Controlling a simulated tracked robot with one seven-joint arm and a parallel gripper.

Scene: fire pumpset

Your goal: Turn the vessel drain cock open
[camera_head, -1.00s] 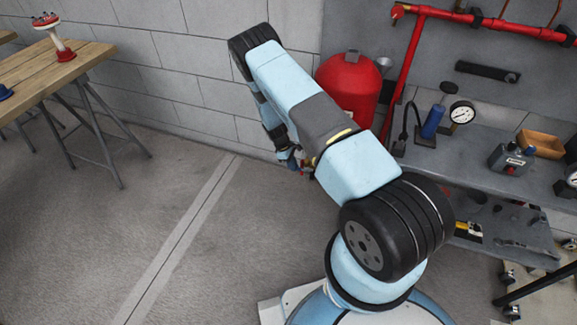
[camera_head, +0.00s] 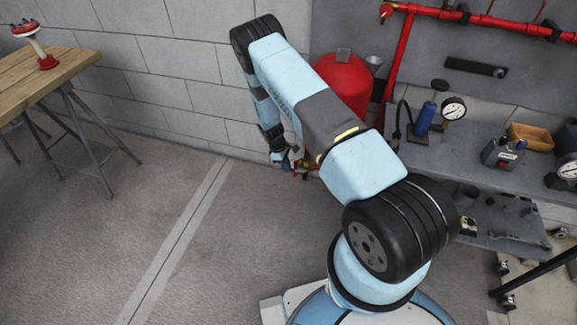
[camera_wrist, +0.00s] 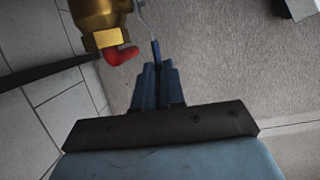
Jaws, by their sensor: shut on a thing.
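The red vessel (camera_head: 342,82) stands against the block wall, partly behind my arm. Low beside it, small brass and red fittings (camera_head: 303,168) show near my gripper (camera_head: 286,160). In the wrist view, a brass valve body (camera_wrist: 100,14) with a red part (camera_wrist: 121,54) is at the top left. A thin lever with a blue end (camera_wrist: 155,50), seemingly the drain cock's handle, runs from beside the brass body down to my gripper (camera_wrist: 157,76). My gripper's blue fingers are closed together on the blue end. The joint between lever and valve is hard to make out.
A grey bench (camera_head: 470,150) with a pressure gauge (camera_head: 453,108) and a wooden box (camera_head: 530,136) stands at the right. A red pipe (camera_head: 480,22) runs above it. A wooden table (camera_head: 50,75) is at the left. Open floor lies between.

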